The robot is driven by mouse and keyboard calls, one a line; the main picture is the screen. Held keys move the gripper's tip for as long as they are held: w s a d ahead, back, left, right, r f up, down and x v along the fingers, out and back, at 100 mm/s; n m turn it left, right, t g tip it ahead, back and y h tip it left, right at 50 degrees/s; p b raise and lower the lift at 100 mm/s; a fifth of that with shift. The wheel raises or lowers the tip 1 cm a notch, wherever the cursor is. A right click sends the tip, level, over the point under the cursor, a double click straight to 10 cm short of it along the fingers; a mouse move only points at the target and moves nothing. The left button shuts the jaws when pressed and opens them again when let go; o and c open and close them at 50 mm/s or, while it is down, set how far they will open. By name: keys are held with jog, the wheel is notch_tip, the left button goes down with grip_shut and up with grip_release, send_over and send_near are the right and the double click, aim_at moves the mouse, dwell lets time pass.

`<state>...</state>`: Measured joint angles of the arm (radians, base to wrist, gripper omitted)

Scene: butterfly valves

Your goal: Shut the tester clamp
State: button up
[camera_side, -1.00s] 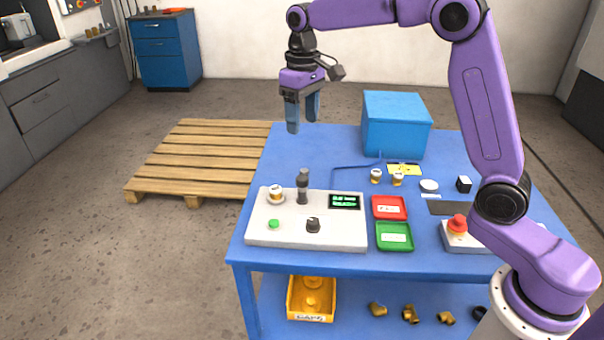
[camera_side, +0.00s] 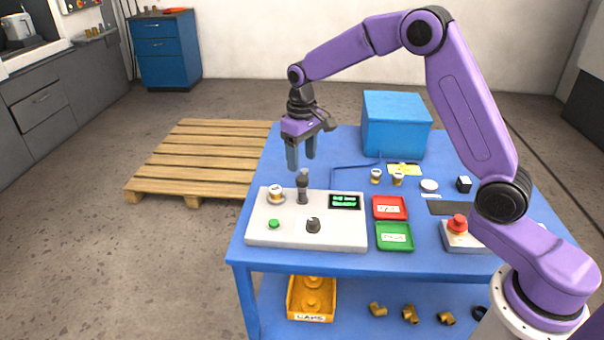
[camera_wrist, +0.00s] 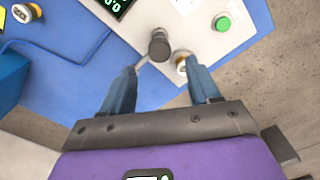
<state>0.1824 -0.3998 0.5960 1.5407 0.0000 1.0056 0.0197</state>
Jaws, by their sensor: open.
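The tester (camera_side: 265,231) is a pale grey panel box at the left front of the blue table. A dark upright clamp lever (camera_side: 303,187) stands on its back part, beside a valve (camera_side: 276,193) seated at the back left. In the wrist view the lever's dark knob (camera_wrist: 159,46) shows just beyond my fingertips, with the valve (camera_wrist: 182,66) to its right, partly behind a finger. My gripper (camera_side: 301,165) is open and empty, pointing down above the lever and apart from it. It also shows in the wrist view (camera_wrist: 160,76).
The tester carries a green button (camera_side: 274,224), a black knob (camera_side: 313,225) and a lit display (camera_side: 344,201). Red (camera_side: 390,208) and green (camera_side: 394,237) trays lie to its right. A blue box (camera_side: 396,125) stands at the back. Two loose valves (camera_side: 376,176) sit mid-table.

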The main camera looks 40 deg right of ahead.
aim_at(302, 178)
notch_tip(302, 178, down, 6)
jog(key=shift+r, duration=0.1)
dwell(0.4)
grip_shut()
